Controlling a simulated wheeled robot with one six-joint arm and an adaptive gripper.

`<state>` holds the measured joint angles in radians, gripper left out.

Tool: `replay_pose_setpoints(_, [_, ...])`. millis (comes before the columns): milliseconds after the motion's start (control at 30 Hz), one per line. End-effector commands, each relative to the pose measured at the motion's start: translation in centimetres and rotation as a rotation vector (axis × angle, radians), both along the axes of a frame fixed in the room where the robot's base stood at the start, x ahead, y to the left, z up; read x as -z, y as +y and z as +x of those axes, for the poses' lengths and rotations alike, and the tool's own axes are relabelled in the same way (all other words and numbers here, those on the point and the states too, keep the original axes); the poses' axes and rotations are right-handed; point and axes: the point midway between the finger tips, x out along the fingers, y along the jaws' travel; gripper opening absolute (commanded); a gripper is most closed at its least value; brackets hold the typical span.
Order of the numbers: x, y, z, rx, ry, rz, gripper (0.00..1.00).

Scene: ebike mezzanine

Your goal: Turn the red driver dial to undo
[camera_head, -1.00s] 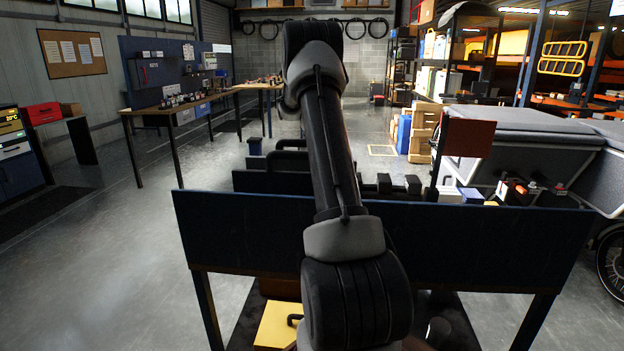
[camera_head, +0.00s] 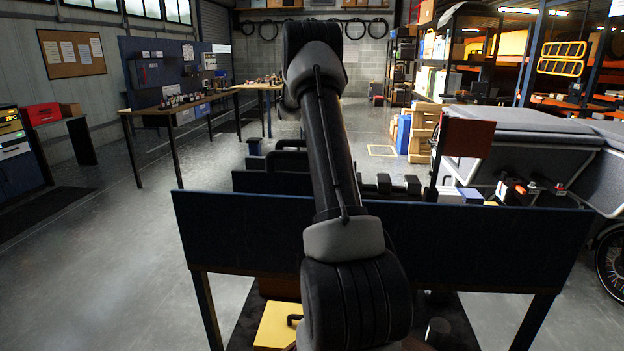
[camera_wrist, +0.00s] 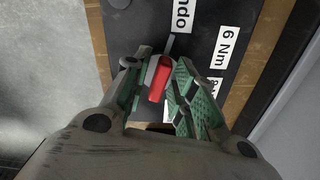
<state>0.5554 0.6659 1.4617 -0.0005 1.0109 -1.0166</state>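The red driver dial (camera_wrist: 160,80) shows in the wrist view as a narrow red grip on a dark panel (camera_wrist: 190,18). My gripper (camera_wrist: 161,77) has its green-padded fingers drawn in close on both sides of the dial, and it looks shut on it. The fingers hide the lower part of the dial. A label ending in "ndo" (camera_wrist: 182,14) lies just above the dial. A "6 Nm" label (camera_wrist: 226,45) is to its right, with another label partly hidden behind the right finger. In the head view my arm hides the dial and gripper.
A dark blue bench panel (camera_head: 470,240) stands across the front in the head view. A red-brown board (camera_head: 468,138) stands on its right side. A grey cargo bike box (camera_head: 525,130) is at the right. Open floor lies to the left (camera_head: 110,250).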

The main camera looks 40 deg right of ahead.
Motion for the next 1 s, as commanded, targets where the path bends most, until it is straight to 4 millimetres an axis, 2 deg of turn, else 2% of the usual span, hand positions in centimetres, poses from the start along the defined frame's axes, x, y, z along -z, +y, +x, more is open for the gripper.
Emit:
replay_pose_setpoints(367, [-0.3, 0.0, 0.0, 0.001, 0.001, 0.0, 0.34])
replay_pose_setpoints(467, [-1.6, 0.0, 0.0, 0.001, -0.001, 0.0, 0.34])
replay_pose_setpoints(800, [-9.0, 0.0, 0.0, 0.001, -0.001, 0.0, 0.34])
replay_pose_setpoints(1000, [-11.4, 0.0, 0.0, 0.001, 0.0, 0.001, 0.34])
